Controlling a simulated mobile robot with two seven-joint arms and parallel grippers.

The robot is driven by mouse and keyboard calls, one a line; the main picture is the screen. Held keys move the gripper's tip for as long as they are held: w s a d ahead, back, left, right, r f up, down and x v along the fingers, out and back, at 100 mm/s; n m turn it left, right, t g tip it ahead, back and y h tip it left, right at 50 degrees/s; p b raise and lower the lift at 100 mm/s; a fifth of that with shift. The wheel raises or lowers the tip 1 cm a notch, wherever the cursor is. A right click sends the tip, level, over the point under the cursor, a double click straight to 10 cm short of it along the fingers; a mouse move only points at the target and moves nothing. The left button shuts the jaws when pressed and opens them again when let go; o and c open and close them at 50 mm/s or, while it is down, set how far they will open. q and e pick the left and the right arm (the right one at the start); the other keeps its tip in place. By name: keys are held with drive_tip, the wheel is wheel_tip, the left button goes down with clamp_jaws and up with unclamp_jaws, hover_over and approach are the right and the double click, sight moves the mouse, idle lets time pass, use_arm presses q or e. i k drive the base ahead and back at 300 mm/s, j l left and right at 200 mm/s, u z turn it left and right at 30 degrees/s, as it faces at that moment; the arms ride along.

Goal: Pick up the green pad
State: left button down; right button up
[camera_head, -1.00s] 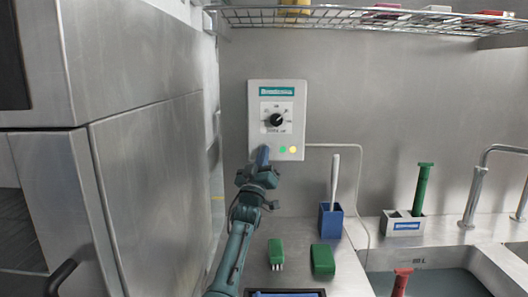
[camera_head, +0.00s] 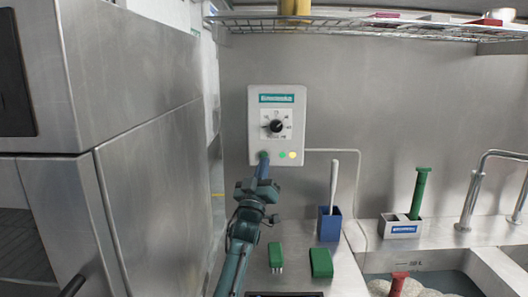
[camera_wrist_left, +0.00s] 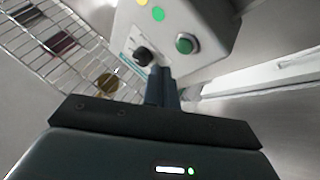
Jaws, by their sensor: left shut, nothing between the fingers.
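The green pad (camera_head: 321,263) is a plain rounded block lying on the steel counter, right of a green brush (camera_head: 276,257) with pale bristles. My left gripper (camera_head: 263,162) is shut and empty. It is raised well above and left of the pad, with its fingertips at the lower left of a white wall control box (camera_head: 276,100). In the left wrist view, the shut fingers (camera_wrist_left: 163,88) show near the black knob (camera_wrist_left: 145,57) and a green button (camera_wrist_left: 186,44). I cannot tell whether they touch the box. The pad is not visible there. My right gripper is not in view.
A blue holder (camera_head: 329,224) with a white-handled tool stands behind the pad. A white holder (camera_head: 401,228) with a green-handled tool is farther right, beside the sink and faucet (camera_head: 472,190). A wire shelf (camera_head: 350,22) hangs above. A steel cabinet (camera_head: 150,190) stands left.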

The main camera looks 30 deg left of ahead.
sight(321, 265)
drive_tip(key=k+l, duration=0.2)
drive_tip(key=k, duration=0.3)
drive_tip(key=k+l, duration=0.25)
drive_tip(key=k, duration=0.2)
